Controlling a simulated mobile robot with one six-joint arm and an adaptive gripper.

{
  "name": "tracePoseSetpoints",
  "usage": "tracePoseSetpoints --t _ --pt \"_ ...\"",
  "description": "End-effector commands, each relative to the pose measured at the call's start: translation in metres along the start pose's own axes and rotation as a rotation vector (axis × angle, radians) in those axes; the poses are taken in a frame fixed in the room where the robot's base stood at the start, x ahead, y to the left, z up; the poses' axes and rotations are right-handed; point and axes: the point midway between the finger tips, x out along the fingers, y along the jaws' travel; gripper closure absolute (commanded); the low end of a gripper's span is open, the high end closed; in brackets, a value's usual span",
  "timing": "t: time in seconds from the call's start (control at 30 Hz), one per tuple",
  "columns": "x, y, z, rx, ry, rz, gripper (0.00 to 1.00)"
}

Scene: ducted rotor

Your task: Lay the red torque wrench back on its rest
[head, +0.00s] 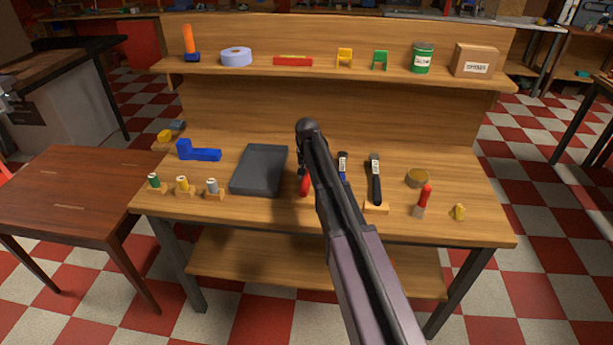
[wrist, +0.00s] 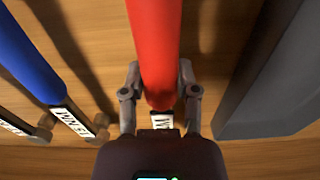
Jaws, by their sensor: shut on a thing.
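The red torque wrench (head: 305,186) shows only as a short red piece beside my arm in the head view. In the wrist view its thick red handle (wrist: 154,40) runs between my gripper's fingers (wrist: 158,82), which close on it from both sides. A white label (wrist: 162,119) shows below the handle. In the head view my gripper (head: 303,166) is mostly hidden by my arm, over the bench between the grey tray and the blue wrench. I cannot tell how high the wrench is. Its rest is not clearly visible.
A blue-handled wrench (wrist: 32,55) lies beside the red one, with a black wrench (head: 375,182) beyond it on a wooden rest (head: 376,208). A dark grey tray (head: 259,170) lies on the other side.

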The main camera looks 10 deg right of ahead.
Motion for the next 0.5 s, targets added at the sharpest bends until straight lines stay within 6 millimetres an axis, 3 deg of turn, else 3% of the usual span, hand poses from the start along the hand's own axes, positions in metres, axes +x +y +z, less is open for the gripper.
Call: tracePoseSetpoints --t 0.5 --pt "0.0058 -0.0006 0.0003 -0.001 0.000 0.000 1.00"
